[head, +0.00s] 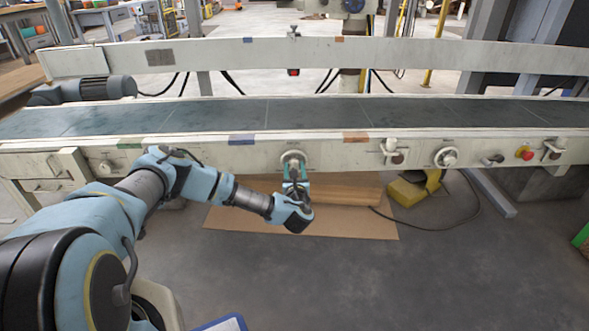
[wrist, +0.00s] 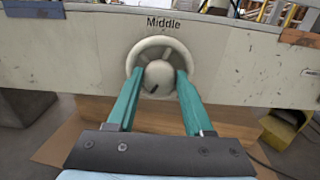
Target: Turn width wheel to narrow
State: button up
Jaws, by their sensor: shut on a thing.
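A pale round wheel (head: 293,156) sits on the front face of the conveyor's near rail. In the wrist view the same wheel (wrist: 158,43) has a thick rim and a domed hub with a short dark mark at its lower left. The word "Middle" is printed above it. My gripper (wrist: 160,82) reaches the wheel from the front, its two teal fingers on either side of the hub and shut on it. The fingers hide parts of the lower rim. In the head view my gripper (head: 294,176) is at the wheel, partly hidden by my wrist.
The conveyor belt (head: 310,113) runs across behind the rail. To the right, the rail carries another handwheel (head: 446,157), clamp handles and a red button (head: 526,154). Cardboard (head: 340,222) lies on the floor below, beside a yellow foot pedal (head: 407,191) with a cable.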

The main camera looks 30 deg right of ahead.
grip_shut()
